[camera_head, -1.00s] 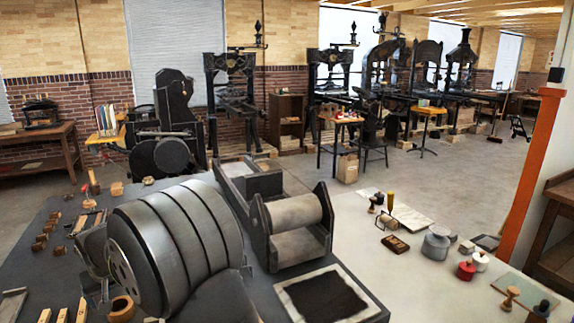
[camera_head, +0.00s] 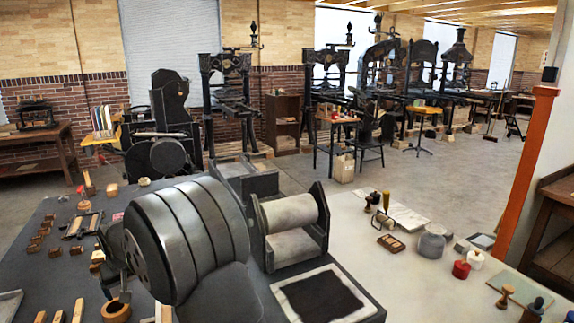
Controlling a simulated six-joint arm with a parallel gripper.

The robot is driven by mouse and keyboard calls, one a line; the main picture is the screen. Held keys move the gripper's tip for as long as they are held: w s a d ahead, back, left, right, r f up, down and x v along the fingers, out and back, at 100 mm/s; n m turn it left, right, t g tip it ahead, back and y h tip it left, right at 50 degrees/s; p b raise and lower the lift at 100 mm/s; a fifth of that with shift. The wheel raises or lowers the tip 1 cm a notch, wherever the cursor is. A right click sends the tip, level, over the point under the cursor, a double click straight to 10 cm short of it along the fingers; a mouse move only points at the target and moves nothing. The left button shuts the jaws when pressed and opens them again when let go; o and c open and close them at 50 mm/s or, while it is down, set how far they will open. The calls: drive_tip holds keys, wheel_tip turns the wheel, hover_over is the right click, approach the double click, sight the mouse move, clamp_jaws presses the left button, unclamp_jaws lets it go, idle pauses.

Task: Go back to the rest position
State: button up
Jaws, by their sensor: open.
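My arm's large dark ribbed link fills the lower left centre of the head view. My gripper (camera_head: 116,286) shows only in part, as small dark fingers at the left of that link, over the grey table top (camera_head: 45,268). The jaws look open, and I see nothing held between them. A wooden ring (camera_head: 116,311) is just below the fingers in the picture; I cannot tell the gap. The link hides part of the gripper and the table behind it.
Small wooden blocks (camera_head: 42,232) and a small frame (camera_head: 82,225) lie at left. A roller press (camera_head: 290,212) and a white-bordered black plate (camera_head: 325,296) are right of my arm. Hand tools, a grey jar (camera_head: 431,247) and a red pot (camera_head: 461,269) stand farther right.

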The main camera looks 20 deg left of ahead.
drive_tip(key=w+d+r, duration=0.4)
drive_tip(key=d, duration=0.1)
wheel_tip(320, 180, up, 18)
drive_tip(key=w+d+m+h, duration=0.1)
drive_tip(key=w+d+m, duration=0.2)
drive_tip(key=w+d, duration=0.9)
drive_tip(key=w, duration=0.3)
drive_tip(key=shift+t, duration=0.4)
